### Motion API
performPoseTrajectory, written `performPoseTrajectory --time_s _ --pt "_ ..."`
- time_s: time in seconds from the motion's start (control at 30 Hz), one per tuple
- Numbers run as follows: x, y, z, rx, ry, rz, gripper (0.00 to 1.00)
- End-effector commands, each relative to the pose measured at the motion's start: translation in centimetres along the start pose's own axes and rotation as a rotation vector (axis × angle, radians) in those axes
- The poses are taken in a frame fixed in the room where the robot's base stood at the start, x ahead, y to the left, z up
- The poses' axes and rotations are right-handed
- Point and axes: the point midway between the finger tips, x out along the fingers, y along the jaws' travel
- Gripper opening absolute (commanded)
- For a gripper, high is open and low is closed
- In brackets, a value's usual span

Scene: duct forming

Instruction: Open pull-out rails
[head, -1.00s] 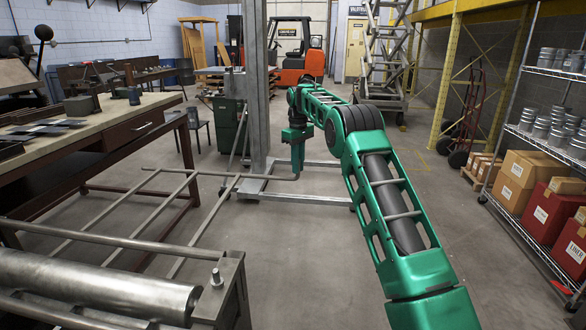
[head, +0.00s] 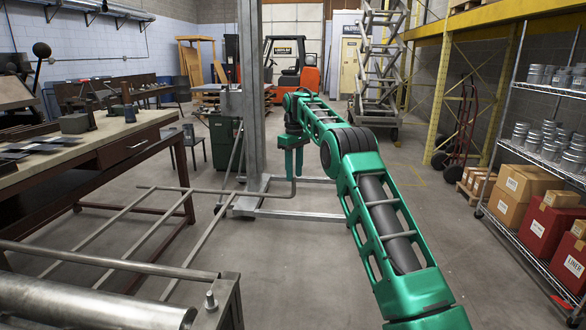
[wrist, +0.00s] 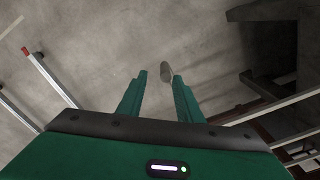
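The pull-out rails are thin grey bars (head: 139,238) reaching out from the slip-roll machine at lower left, joined by a long crossbar (head: 225,192). In the wrist view, my gripper (wrist: 158,76) shows a clear gap between the fingers. A grey rounded bar end (wrist: 166,71) shows near the right fingertip, within or just beyond the gap; I cannot tell whether they touch.
The metal roller (head: 90,300) and its end block (head: 215,297) are at lower left. A workbench (head: 90,155) stands on the left. A steel post (head: 250,100) on a floor frame (head: 265,213) stands behind the rails. Shelving (head: 540,160) is at right.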

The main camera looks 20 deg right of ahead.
Motion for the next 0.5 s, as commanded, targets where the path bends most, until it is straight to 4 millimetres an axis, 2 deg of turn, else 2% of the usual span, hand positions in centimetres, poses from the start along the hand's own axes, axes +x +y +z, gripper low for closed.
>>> performPoseTrajectory --time_s 0.07,0.5 --pt "-1.1 0.1 -0.1 0.0 0.002 0.0 0.33" --pt "-3.3 0.4 -0.7 -0.001 -0.001 0.001 0.33"
